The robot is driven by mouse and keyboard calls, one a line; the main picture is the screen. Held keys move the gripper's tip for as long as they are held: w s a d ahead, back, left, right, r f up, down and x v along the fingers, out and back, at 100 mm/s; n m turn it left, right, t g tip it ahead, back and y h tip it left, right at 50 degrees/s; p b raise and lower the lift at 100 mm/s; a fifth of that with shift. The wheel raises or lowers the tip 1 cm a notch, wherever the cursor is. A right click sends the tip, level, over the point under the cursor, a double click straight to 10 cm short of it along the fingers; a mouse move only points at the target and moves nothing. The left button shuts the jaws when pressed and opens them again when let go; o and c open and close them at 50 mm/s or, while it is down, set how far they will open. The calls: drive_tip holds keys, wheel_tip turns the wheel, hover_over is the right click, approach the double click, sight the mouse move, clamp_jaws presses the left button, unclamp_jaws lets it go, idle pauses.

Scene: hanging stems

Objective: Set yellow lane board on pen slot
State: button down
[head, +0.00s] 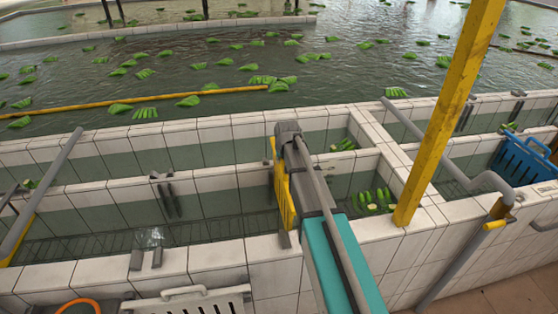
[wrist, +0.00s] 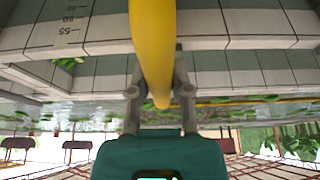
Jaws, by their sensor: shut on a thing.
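The yellow lane board (head: 283,188) hangs upright just left of my arm in the head view, over the near tiled channel. In the wrist view the board (wrist: 153,45) runs between the two fingers of my gripper (wrist: 160,80), which is shut on it. My arm hides part of the board and the gripper in the head view. Grey metal slot brackets stand on the channel's far wall (head: 166,192) and near wall (head: 147,250), left of the board. Which of them is the pen slot, I cannot tell. The board's lower end is near the front wall; contact is unclear.
A yellow post (head: 449,115) rises right of my arm. Grey pipe rails (head: 440,148) and a blue crate (head: 525,160) are at the right. Green banana bunches (head: 372,200) float in the water right of my arm. A white crate (head: 192,301) stands at the front.

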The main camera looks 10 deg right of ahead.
wheel_tip(320, 180, down, 11)
drive_tip(key=b, duration=1)
drive_tip(key=shift+b, duration=0.4)
drive_tip(key=shift+f+b, duration=0.45)
drive_tip(key=shift+f, duration=0.05)
idle(1.0)
drive_tip(key=shift+c, duration=2.3)
unclamp_jaws()
drive_tip(key=o, duration=0.5)
drive_tip(key=shift+c, duration=0.2)
drive_tip(key=shift+s+r, duration=0.1)
drive_tip(key=shift+r, duration=0.05)
drive_tip(key=shift+p+v, duration=4.7)
drive_tip(key=shift+v, duration=0.2)
